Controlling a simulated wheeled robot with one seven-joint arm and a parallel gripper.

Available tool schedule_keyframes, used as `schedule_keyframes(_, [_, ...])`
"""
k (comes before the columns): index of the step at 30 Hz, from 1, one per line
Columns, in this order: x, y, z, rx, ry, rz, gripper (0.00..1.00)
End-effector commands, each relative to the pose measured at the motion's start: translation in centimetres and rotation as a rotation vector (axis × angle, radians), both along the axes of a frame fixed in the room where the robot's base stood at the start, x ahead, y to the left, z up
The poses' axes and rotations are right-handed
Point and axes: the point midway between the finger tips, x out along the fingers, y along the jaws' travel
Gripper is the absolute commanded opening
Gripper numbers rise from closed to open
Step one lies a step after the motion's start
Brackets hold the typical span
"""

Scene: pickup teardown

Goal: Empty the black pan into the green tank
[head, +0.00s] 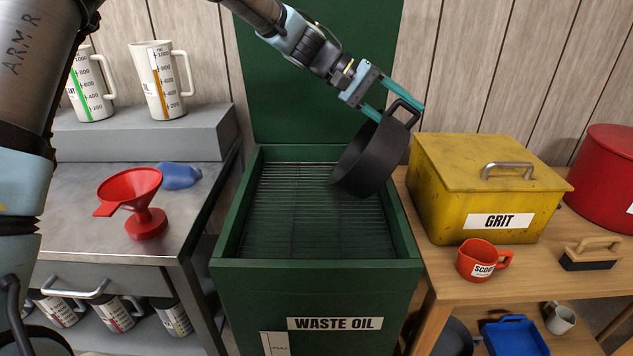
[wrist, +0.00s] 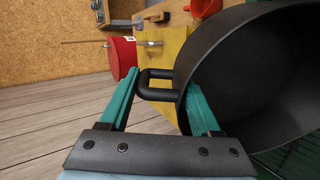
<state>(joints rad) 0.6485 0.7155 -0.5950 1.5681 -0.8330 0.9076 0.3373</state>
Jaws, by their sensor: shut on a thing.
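The black pan (head: 369,158) hangs tilted above the right part of the green tank (head: 315,284), which is labelled WASTE OIL. The tank's lid stands upright at its back, and a wire grille (head: 300,205) covers its top. My gripper (head: 396,100) is shut on the pan's loop handle at the pan's upper right. In the wrist view the handle (wrist: 157,84) sits between my teal fingers, and the pan (wrist: 255,70) fills the right side. The part of the pan's inside that shows in the wrist view looks dark and bare. I cannot see any liquid pouring.
A yellow GRIT box (head: 470,185) stands right of the tank on a wooden bench, with a red scoop cup (head: 482,260) and a brush (head: 590,254). On the left metal bench are a red funnel (head: 137,200) and a blue cloth (head: 180,176). Measuring jugs (head: 160,82) stand behind.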

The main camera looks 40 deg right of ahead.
Motion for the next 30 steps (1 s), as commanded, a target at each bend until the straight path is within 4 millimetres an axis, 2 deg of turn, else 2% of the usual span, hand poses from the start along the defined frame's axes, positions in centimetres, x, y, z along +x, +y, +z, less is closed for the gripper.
schedule_keyframes(5, [-1.7, -1.2, -1.0, 0.064, -0.081, -0.005, 0.0])
schedule_keyframes(20, [-5.1, -4.0, -6.0, 0.238, -0.3, -0.006, 0.0])
schedule_keyframes(30, [-7.2, -5.6, -5.9, 0.323, -0.404, -0.005, 0.0])
